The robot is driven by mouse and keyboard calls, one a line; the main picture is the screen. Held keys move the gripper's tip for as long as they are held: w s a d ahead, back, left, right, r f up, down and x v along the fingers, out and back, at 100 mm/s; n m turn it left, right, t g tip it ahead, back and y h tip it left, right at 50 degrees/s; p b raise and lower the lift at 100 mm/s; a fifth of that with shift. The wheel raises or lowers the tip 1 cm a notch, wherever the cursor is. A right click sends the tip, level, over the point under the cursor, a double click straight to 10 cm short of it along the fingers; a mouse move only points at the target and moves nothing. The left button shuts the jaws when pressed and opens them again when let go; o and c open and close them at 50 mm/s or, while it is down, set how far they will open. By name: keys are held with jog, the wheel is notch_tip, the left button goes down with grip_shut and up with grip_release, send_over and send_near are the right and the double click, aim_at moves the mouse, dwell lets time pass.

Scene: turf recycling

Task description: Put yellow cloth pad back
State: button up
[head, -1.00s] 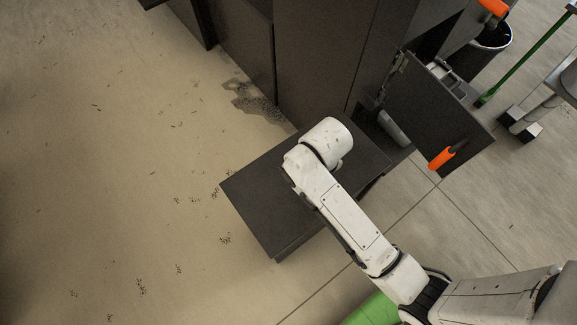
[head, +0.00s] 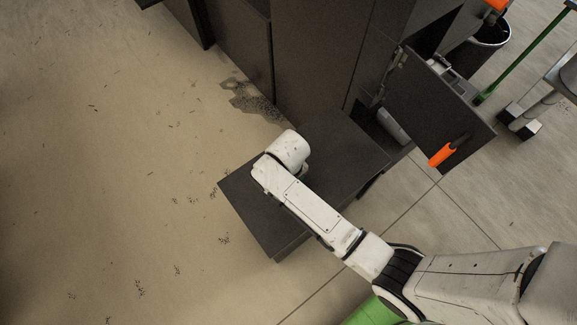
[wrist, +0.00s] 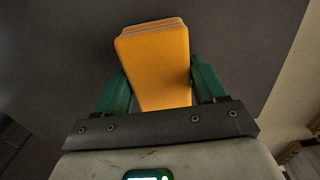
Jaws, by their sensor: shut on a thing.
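The yellow cloth pad (wrist: 158,65) is between the two green fingers of my gripper (wrist: 158,85) in the wrist view. The fingers press on its two sides, and its far end points away from the gripper. Behind it in that view is a dark flat surface. In the head view my arm reaches over a dark, flat-topped box (head: 345,150) beside the dark cabinet (head: 310,60). My gripper and the pad are hidden under my arm there, so their height over the box top cannot be told.
An open dark door with an orange handle (head: 449,150) stands right of the box. A black bin (head: 489,32), a green pole (head: 520,55) and a grey wheeled stand (head: 545,100) are at the upper right. The speckled floor (head: 110,180) at left is mostly free.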

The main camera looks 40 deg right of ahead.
jog(key=o, duration=0.9)
jog(key=shift+o, duration=0.2)
notch_tip(320, 180, up, 12)
jog(key=p, duration=0.1)
jog(key=s+d+r, duration=0.1)
jog(key=s+d, duration=0.3)
jog(key=s, duration=0.4)
jog(key=s+d+r+t, duration=0.1)
jog(key=s+d, duration=0.3)
jog(key=s, duration=0.4)
jog(key=shift+s, duration=0.25)
jog(key=shift+a+r, duration=0.1)
